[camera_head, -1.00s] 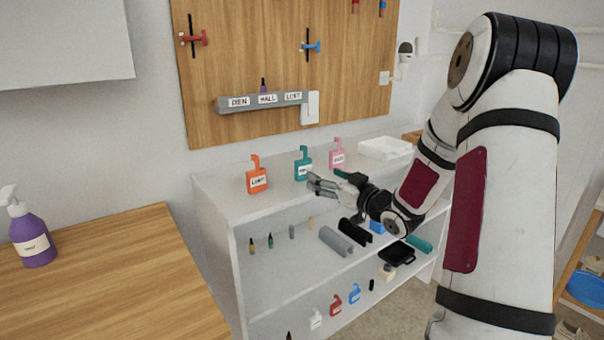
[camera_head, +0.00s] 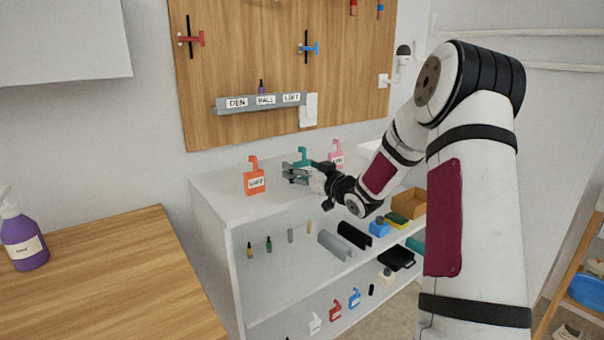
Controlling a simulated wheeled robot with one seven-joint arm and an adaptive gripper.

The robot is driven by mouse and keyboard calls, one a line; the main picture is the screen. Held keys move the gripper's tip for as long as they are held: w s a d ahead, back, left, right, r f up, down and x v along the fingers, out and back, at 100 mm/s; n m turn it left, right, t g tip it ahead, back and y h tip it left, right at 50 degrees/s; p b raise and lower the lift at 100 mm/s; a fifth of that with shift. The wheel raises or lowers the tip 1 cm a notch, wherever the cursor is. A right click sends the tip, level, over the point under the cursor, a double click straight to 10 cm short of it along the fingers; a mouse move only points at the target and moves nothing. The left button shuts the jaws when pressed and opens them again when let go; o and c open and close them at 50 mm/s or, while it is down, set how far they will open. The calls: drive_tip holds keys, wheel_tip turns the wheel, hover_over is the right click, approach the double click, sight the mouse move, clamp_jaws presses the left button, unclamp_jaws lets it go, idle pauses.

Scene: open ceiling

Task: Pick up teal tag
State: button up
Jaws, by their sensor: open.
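The teal tag (camera_head: 302,154) stands on the top of the white shelf unit, between the orange tag (camera_head: 255,178) and the pink tag (camera_head: 336,152). Only its hooked top shows clearly; my gripper hides most of its body and label. My gripper (camera_head: 288,172) is open, with its fingers pointing left in front of the teal tag. I cannot tell whether the fingers touch the tag or whether it lies between them.
The white shelf unit (camera_head: 222,207) holds small bottles, rolls and more tags on its lower levels. A wooden pegboard (camera_head: 240,60) with a grey labelled rail (camera_head: 225,104) hangs behind. A wooden table (camera_head: 110,290) with a purple spray bottle (camera_head: 24,240) stands at left.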

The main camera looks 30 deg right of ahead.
drive_tip(key=c, duration=1.3)
drive_tip(key=shift+o, duration=0.2)
drive_tip(key=shift+r, duration=0.1)
